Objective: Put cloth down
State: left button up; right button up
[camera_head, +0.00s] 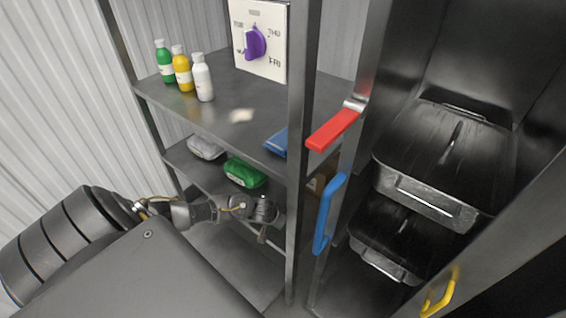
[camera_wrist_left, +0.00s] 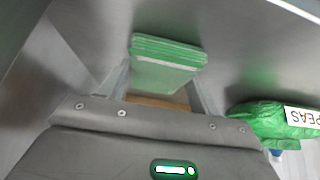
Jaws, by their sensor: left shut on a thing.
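The cloth (camera_wrist_left: 166,62) is a folded, layered green pad in the left wrist view, straight ahead of my left gripper (camera_wrist_left: 160,90). The gripper's two fingers lie on either side of the cloth's near end, shut on it. A grey metal surface lies around the cloth; I cannot tell if the cloth touches it. In the head view my left gripper (camera_head: 262,212) is at the metal rack, below and right of a green bag. The cloth cannot be made out there. My right gripper is not in view.
The green bag (camera_head: 245,172), labelled PEAS in the wrist view (camera_wrist_left: 275,120), lies beside a white bag (camera_head: 205,147) on the rack. Bottles (camera_head: 182,70) stand on the upper shelf. A rack post (camera_head: 299,150) is close right of my left gripper. Lidded metal pans (camera_head: 440,160) sit at right.

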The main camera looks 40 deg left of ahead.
pick_arm(q)
jog(key=o, duration=0.9)
jog(key=shift+f, duration=0.15)
jog(key=shift+r, duration=0.3)
jog(key=p+v, duration=0.3)
jog(key=v, duration=0.8)
jog(key=shift+s+r, duration=0.25)
jog(key=shift+r, duration=0.1)
jog(key=shift+d+f, duration=0.1)
